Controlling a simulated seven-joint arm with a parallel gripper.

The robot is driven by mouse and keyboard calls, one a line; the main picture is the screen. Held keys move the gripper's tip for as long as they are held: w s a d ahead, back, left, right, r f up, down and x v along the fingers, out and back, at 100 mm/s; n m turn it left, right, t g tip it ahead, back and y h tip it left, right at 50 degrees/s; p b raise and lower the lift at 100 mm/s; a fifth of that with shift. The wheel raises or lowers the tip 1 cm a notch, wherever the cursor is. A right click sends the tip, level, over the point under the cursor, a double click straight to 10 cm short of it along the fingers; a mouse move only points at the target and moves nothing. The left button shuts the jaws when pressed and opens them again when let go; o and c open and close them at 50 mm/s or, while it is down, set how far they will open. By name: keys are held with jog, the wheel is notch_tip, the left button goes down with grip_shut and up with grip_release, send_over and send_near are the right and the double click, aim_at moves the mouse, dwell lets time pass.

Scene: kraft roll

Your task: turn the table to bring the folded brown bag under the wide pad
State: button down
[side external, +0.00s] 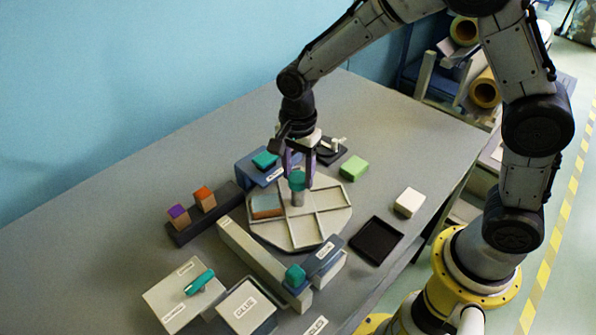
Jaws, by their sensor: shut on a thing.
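The round, pale turntable (322,225) stands mid-table, divided by raised ribs into compartments. A teal-topped post (298,184) rises from its middle. My gripper (298,177) points down from above, its purple fingers shut on the teal top of the post. A brown piece (266,207), which looks like the folded bag, lies in the left compartment, left of the post. The other compartments in sight look empty; the fingers hide a little of the far side. I cannot tell for sure which part is the wide pad.
A blue labelled block with a teal knob (265,159) stands behind the turntable. A long grey bar (250,252) and a teal knob (295,273) are in front. A black tray (376,241), white block (409,202) and green block (354,168) lie right. A dark rack (205,215) is left.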

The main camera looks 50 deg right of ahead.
jog(key=shift+r+m, duration=0.1)
jog(key=shift+m, duration=5.2)
jog(key=shift+c, duration=1.3)
grip_release()
notch_tip(320, 180, up, 14)
jog(key=shift+d, duration=0.1)
